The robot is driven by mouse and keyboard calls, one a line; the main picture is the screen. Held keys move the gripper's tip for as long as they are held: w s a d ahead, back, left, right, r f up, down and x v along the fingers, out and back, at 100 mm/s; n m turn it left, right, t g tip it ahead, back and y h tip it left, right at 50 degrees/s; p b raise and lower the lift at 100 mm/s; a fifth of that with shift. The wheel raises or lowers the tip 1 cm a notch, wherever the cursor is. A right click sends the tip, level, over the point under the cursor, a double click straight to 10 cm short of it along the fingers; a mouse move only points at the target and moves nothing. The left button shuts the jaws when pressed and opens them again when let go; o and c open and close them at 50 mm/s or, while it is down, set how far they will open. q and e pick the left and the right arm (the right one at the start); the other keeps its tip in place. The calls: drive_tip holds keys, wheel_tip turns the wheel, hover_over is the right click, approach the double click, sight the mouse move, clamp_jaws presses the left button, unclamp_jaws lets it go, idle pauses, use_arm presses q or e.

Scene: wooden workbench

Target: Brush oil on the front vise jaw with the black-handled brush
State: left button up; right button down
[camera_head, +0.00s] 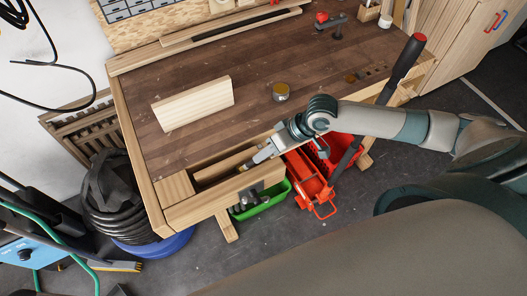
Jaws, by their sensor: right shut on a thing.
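My right gripper (254,161) reaches in over the bench's front edge and is shut on a small tool, which appears to be the brush (242,168). Only a small light tip shows; its handle is hidden by the gripper. The tip is over the front vise, close to the front vise jaw (205,205), a pale wooden bar along the bench front. I cannot tell whether the tip touches the jaw. A dark gap lies behind this bar. A small round jar with yellowish contents (281,92) stands on the bench top. My left gripper is out of view.
A pale wooden block (193,104) lies on the workbench (245,75). A red-and-black clamp (332,22) is at the back. A green bin (264,203) and a red toolbox (310,180) are below the front edge.

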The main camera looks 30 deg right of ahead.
wheel_tip(320, 180, up, 2)
drive_tip(key=shift+r+p, duration=0.1)
drive_tip(key=shift+p, duration=1.15)
drive_tip(key=shift+r+p, duration=0.55)
drive_tip(key=shift+r, duration=1.35)
drive_tip(key=shift+r, duration=1.5)
